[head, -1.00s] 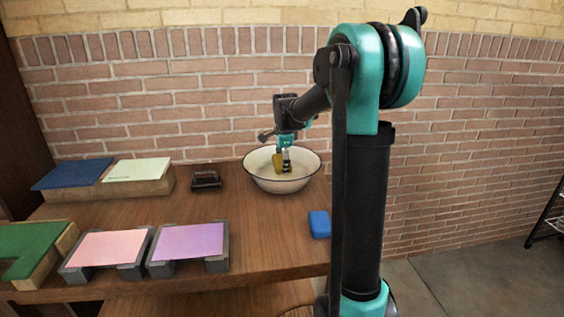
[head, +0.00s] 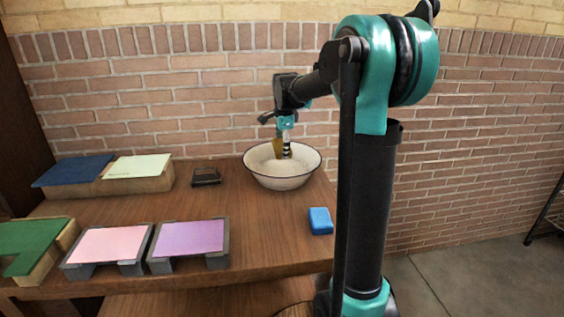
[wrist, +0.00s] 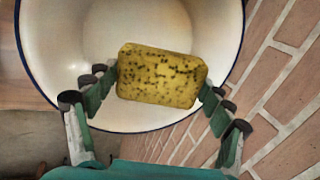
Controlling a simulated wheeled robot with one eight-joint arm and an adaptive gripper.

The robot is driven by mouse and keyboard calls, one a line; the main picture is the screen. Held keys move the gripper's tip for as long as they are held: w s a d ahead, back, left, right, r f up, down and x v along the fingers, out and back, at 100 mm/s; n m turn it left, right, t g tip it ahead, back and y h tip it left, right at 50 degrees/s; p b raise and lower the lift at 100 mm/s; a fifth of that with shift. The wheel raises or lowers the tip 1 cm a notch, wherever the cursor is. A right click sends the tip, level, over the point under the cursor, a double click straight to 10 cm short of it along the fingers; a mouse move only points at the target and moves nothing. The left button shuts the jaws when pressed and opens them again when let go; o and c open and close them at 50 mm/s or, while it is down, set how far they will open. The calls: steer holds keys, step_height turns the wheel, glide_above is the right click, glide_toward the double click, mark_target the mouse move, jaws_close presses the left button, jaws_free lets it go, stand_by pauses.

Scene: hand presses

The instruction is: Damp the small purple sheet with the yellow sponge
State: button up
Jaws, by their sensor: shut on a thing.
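The yellow sponge (wrist: 162,76), speckled with dark spots, is held between the fingers of my gripper (wrist: 160,90) in the wrist view. In the head view my gripper (head: 284,148) points down over the white basin (head: 283,184), with the sponge (head: 277,146) at about rim height. The basin also fills the upper part of the wrist view (wrist: 75,40). The small purple sheet (head: 190,238) lies flat on a grey stand at the table's front, right of a pink sheet (head: 112,244).
A blue block (head: 320,221) sits at the table's right edge near my arm. A dark small object (head: 206,177) lies left of the basin. Blue (head: 73,170) and pale green (head: 138,167) sheets lie on wooden blocks behind; a green piece (head: 35,242) is front left. The middle of the table is clear.

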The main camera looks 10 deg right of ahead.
mark_target(282, 143)
steer(key=shift+r, duration=1.75)
steer(key=shift+r, duration=0.1)
stand_by(0.8)
steer(key=shift+r, duration=1.9)
